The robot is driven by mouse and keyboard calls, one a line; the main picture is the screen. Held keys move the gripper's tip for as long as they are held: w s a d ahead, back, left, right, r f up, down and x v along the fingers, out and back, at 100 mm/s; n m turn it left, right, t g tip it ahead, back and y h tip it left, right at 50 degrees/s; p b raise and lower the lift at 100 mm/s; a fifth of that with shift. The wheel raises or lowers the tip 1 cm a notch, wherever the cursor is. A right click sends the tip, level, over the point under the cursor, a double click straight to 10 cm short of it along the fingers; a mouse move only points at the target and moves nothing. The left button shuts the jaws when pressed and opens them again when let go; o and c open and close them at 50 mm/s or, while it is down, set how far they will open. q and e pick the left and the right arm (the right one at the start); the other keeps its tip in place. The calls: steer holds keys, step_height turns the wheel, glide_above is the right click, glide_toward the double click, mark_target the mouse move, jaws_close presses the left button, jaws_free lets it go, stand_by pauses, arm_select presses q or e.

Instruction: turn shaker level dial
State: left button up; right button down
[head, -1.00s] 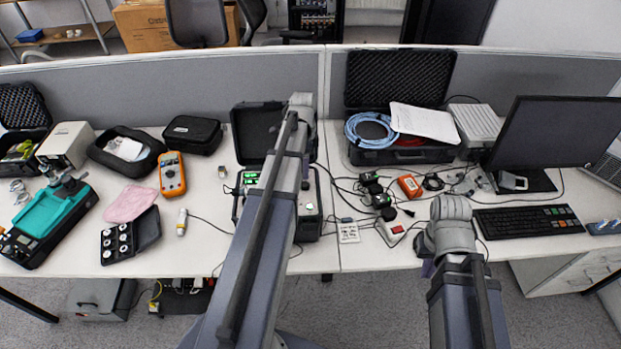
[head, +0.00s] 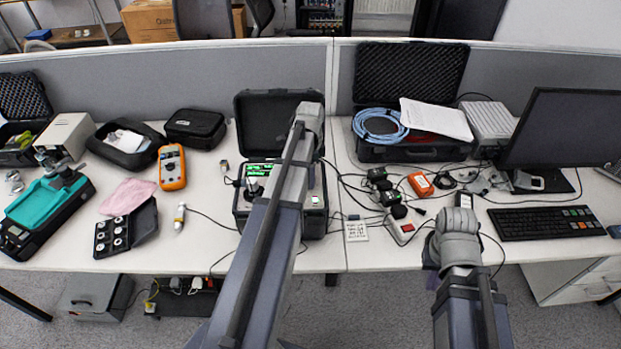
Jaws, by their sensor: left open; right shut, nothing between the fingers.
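The portable shaker (head: 314,200) is a black open case on the bench, with its lid (head: 265,125) raised. Its panel has a lit green display (head: 259,169) and a small lit green spot at the right. My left arm (head: 262,235) crosses in front of the case and covers the middle of the panel. I cannot make out the level dial; it may be behind that arm. My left gripper's fingers are not visible. My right arm (head: 459,250) rises at the right over the bench's front edge, well apart from the shaker. Its gripper's fingers are not visible either.
Left of the shaker are an orange multimeter (head: 172,167), a pink cloth (head: 127,196), a black tray of round parts (head: 112,237) and a teal device (head: 45,207). A partition (head: 180,82) closes the back.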

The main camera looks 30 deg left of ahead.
arm_select(q)
jaws_close()
stand_by(0.5)
